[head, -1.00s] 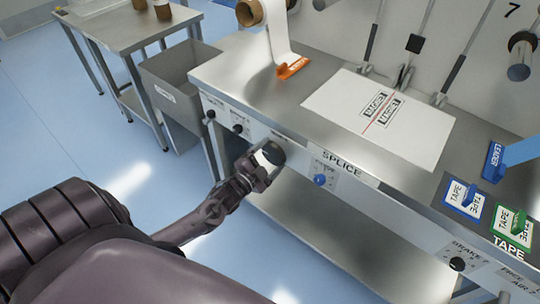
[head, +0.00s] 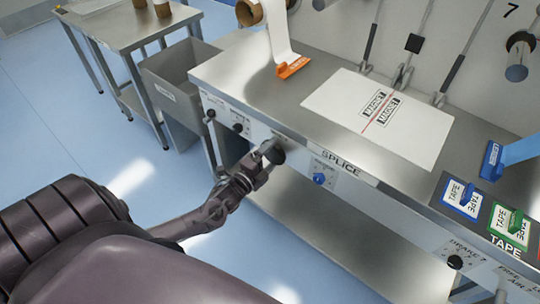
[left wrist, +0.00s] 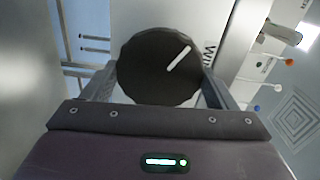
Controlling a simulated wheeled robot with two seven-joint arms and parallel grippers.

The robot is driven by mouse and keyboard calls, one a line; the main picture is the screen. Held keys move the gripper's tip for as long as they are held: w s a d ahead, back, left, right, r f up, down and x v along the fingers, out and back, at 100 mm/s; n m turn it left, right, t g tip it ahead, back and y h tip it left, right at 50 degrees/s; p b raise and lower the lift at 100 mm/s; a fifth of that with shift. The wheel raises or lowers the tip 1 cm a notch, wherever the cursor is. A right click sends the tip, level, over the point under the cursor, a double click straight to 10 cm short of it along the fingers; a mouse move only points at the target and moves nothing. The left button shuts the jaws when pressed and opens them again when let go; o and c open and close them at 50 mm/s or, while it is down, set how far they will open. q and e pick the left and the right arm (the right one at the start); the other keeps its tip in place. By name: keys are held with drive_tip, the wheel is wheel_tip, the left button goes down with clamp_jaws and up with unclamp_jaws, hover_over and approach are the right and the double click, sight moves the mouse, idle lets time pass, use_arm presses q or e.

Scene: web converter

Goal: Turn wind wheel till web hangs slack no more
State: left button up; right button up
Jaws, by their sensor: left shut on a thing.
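The wind wheel is a black, many-sided knob with a white pointer line. In the left wrist view the wind wheel (left wrist: 150,72) sits between my left gripper's (left wrist: 155,90) two fingers, its pointer slanting to upper right. In the head view my left gripper (head: 264,158) is at the wheel (head: 275,155) on the bench's front panel, shut on it and partly covering it. The white web (head: 280,35) hangs from a brown-cored roll (head: 249,12) to an orange clip (head: 292,67) on the bench top. Its slack is hard to judge here. My right gripper is not in view.
A blue knob (head: 319,179) and black knobs (head: 237,128) sit on the same front panel. A white splice plate (head: 400,140) lies on the bench top. A grey bin (head: 178,75) and a side table (head: 112,38) stand at left. The blue floor before the bench is open.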

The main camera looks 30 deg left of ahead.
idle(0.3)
use_arm(q)
drive_tip(key=o, duration=0.9)
drive_tip(key=shift+o, duration=0.2)
drive_tip(key=shift+s+f, duration=0.1)
drive_tip(key=shift+s, duration=0.45)
drive_tip(key=s, duration=0.6)
drive_tip(key=shift+s+a, duration=0.25)
drive_tip(key=shift+s, duration=0.15)
